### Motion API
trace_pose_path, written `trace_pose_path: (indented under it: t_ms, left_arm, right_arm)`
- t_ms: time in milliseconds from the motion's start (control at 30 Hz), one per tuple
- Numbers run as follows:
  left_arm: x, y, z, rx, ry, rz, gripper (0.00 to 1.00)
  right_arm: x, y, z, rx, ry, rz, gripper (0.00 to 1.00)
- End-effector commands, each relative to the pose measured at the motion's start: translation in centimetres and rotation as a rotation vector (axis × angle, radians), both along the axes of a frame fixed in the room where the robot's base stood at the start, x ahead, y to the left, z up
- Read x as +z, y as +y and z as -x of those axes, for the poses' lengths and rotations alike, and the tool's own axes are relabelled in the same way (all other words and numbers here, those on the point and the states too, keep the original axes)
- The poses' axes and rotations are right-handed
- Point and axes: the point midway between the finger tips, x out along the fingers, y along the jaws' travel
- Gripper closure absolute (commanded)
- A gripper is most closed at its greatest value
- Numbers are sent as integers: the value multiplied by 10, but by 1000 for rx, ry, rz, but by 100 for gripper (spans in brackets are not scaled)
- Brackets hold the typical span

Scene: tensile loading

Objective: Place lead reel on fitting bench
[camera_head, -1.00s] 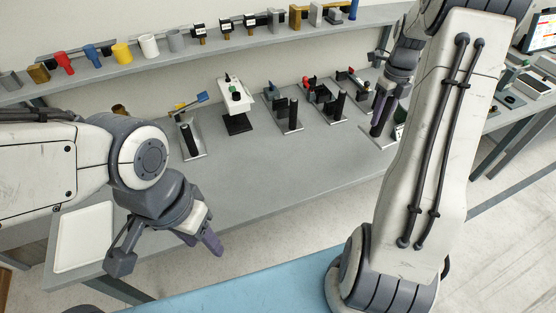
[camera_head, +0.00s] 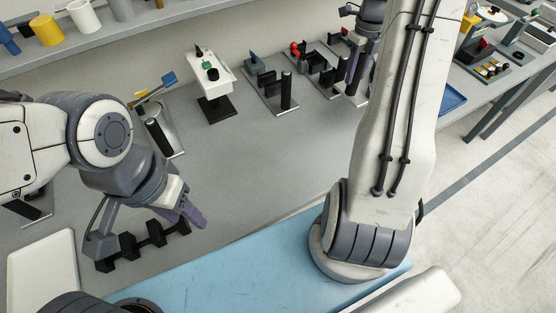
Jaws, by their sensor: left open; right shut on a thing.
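The fitting bench (camera_head: 255,165) is the grey worktop across the middle of the head view. My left gripper (camera_head: 148,233) is open over its front left part, fingers wide apart. No reel shows between those fingers. My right gripper (camera_head: 355,78) is at the upper right above the bench, beyond my raised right arm. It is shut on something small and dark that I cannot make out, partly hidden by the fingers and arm. I cannot pick out the lead reel for certain.
A black rack (camera_head: 128,246) lies on the bench by my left gripper. A white tray (camera_head: 42,270) is at the front left. Several fixtures with black posts (camera_head: 286,91) and a white stand (camera_head: 208,72) line the back. Cups (camera_head: 47,30) stand on the shelf. The bench middle is clear.

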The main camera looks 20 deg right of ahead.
Motion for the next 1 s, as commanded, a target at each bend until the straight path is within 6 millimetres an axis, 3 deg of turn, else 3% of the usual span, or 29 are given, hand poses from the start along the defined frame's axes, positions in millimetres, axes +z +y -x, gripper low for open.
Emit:
trace_pose_path:
  t_ms: [167,700,1000]
  left_arm:
    - [-4,0,0,0,0,0,50]
    - [15,0,0,0,0,0,50]
    - [19,0,0,0,0,0,50]
  right_arm:
    - [-10,8,6,0,-2,3,100]
    - [-68,92,56,4,-1,1,100]
    - [-90,99,62,1,1,-1,100]
